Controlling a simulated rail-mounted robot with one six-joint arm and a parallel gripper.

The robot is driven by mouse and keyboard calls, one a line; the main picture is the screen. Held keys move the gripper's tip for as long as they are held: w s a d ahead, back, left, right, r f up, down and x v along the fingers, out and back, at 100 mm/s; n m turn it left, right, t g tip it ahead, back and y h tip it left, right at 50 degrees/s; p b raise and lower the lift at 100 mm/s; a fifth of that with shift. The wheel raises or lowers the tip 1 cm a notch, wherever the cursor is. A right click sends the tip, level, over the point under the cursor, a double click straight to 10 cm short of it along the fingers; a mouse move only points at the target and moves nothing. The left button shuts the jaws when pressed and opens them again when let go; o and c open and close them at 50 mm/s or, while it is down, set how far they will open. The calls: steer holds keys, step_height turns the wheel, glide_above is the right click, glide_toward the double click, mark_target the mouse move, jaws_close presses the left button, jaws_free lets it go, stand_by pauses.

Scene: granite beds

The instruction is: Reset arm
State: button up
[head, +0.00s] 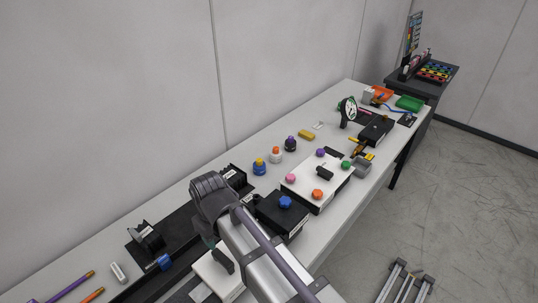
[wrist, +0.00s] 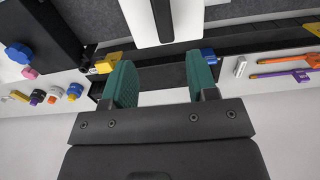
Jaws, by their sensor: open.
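My gripper (wrist: 160,78) is open in the wrist view, with its two green finger pads wide apart and nothing between them. A white block with a black bar (wrist: 150,20) lies beyond the fingertips. In the head view my grey arm reaches over the near part of the long bench (head: 330,229).
A black box with a blue knob (head: 285,202) stands close right of my arm. Behind it is a white panel with coloured knobs (head: 305,193). A black stand (head: 147,237) and pencils (head: 70,286) lie at left. A round dial (head: 348,110) and trays (head: 409,103) stand farther back.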

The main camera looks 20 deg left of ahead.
steer(key=w+d+f+m+b, duration=0.2)
steer(key=w+d+m, duration=0.1)
steer(key=d, duration=1.2)
steer(key=w+d+f+m+b, duration=0.3)
steer(key=d+m, duration=0.3)
steer(key=d, duration=1)
steer(key=w+d+f+m+b, duration=0.3)
steer(key=w+d+m, duration=0.1)
steer(key=d, duration=1.1)
steer(key=shift+d+f+m, duration=0.2)
steer(key=shift+d+m, duration=0.05)
steer(key=shift+m, duration=0.15)
